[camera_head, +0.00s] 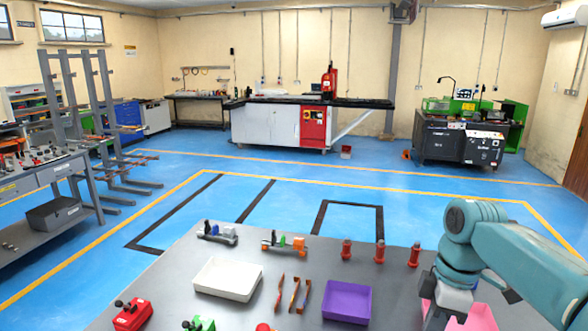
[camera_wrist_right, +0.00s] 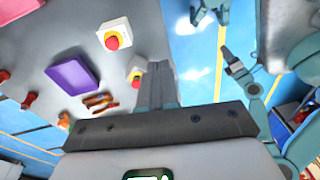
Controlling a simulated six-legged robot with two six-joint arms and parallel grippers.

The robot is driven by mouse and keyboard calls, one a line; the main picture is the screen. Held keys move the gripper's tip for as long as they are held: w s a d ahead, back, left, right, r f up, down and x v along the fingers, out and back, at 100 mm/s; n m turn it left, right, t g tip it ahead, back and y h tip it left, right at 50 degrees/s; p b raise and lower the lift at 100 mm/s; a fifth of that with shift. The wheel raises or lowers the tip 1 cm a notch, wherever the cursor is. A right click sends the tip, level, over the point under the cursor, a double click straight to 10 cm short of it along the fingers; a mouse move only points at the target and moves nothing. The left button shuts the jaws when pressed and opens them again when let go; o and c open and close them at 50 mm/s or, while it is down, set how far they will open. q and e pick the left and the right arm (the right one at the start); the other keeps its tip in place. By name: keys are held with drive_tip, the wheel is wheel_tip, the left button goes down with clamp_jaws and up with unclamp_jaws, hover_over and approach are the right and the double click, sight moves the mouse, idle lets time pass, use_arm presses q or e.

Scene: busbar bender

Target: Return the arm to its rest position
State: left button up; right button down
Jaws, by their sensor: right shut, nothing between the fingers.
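My right arm (camera_head: 520,258) comes in from the right in the head view, teal and bent, over the right part of the grey table (camera_head: 190,270). Its wrist end hangs down by the pink tray (camera_head: 478,318), which it partly covers. In the wrist view my right gripper (camera_wrist_right: 157,82) shows dark fingers close together, shut and empty. I cannot tell how high it is above the table. My left gripper does not show in the head view. Teal parts of my own body show at the wrist view's right; I cannot tell which they are.
On the table are a white tray (camera_head: 228,279), a purple tray (camera_head: 347,301), orange-brown strips (camera_head: 294,294), red posts (camera_head: 379,252) and small clamp-like parts. Red-button boxes (camera_wrist_right: 112,36) show in the wrist view.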

drive_tip(key=s+a+f+m+y, duration=0.1)
drive_tip(key=a+f+m, duration=0.3)
drive_tip(key=f, duration=1)
drive_tip(key=s+a+f+m+y, duration=0.1)
drive_tip(key=s+a+f+m, duration=0.2)
drive_tip(key=f, duration=1.1)
drive_tip(key=s+a+f+m+t+b, duration=0.1)
drive_tip(key=s+a+f+m, duration=0.1)
drive_tip(key=s+f+m, duration=0.45)
drive_tip(key=s+a+f+m, duration=0.3)
drive_tip(key=s+f, duration=0.4)
drive_tip(key=s, duration=0.4)
use_arm(q)
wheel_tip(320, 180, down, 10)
drive_tip(key=b, duration=0.9)
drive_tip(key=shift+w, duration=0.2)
use_arm(e)
wheel_tip(320, 180, down, 8)
drive_tip(key=w, duration=0.1)
drive_tip(key=shift+f+y, duration=0.15)
drive_tip(key=shift+y, duration=0.15)
